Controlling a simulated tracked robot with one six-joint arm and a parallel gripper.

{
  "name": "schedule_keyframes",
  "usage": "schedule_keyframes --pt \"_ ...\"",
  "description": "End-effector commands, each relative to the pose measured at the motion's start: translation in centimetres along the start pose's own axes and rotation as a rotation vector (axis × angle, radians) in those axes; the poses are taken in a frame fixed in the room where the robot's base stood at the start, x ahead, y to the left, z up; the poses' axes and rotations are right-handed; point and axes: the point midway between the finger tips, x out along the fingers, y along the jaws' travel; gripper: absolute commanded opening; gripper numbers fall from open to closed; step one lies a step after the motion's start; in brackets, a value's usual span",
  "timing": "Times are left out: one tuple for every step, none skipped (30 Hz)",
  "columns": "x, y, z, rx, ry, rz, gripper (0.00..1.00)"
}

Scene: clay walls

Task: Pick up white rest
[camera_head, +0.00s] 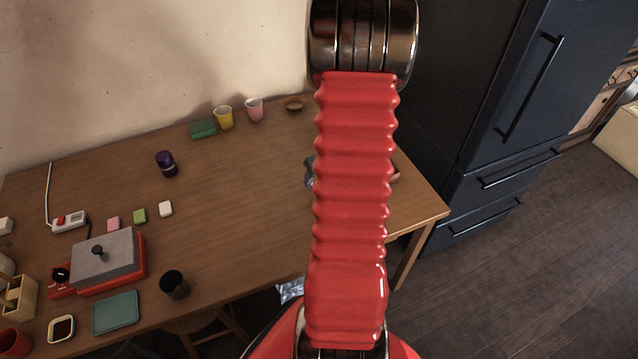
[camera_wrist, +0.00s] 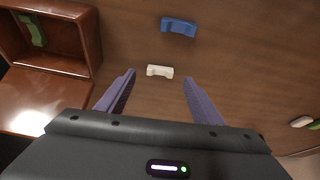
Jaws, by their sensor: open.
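The white rest (camera_wrist: 160,71) is a small pale block with a shallow dip in its top, lying on the wooden table in the wrist view. My gripper (camera_wrist: 158,82) is open, with its two purple-grey fingers apart. The white rest shows between and slightly beyond the fingertips, with nothing held. In the head view my red arm covers that part of the table, and neither my gripper nor the white rest can be made out there.
A blue rest (camera_wrist: 179,26) lies beyond the white one. A brown wooden box (camera_wrist: 92,38) with a green piece (camera_wrist: 33,30) inside stands at left. Another pale piece (camera_wrist: 301,121) lies at right. The table's middle (camera_head: 235,185) is mostly clear. A dark fridge (camera_head: 500,110) stands right of the table.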

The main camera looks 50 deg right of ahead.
Motion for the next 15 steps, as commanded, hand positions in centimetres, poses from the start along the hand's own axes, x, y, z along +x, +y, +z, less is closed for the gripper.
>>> schedule_keyframes --pt "0.6 0.0 0.1 0.001 -0.002 -0.002 0.61" --pt "0.9 0.0 0.0 0.001 -0.002 -0.002 0.61" --pt "1.3 0.0 0.0 0.001 -0.002 -0.002 0.61" --pt "1.6 0.0 0.0 0.001 -0.002 -0.002 0.61" --pt "1.9 0.0 0.0 0.001 -0.001 -0.002 0.61" --pt "2.2 0.0 0.0 0.001 -0.001 -0.001 0.61" --pt "2.5 0.0 0.0 0.000 -0.001 -0.001 0.61" --pt "2.8 0.0 0.0 0.001 -0.001 -0.001 0.61" --pt "3.0 0.0 0.0 0.000 -0.001 -0.001 0.61" --pt "3.1 0.0 0.0 0.000 -0.001 -0.001 0.61" --pt "3.3 0.0 0.0 0.000 0.000 -0.001 0.61" --pt "3.4 0.0 -0.1 -0.001 0.000 -0.001 0.61" --pt "3.5 0.0 -0.1 -0.001 0.000 -0.001 0.61" --pt "3.5 0.0 -0.1 -0.001 0.000 -0.001 0.61" --pt "3.5 0.0 -0.1 -0.001 0.000 0.000 0.61"
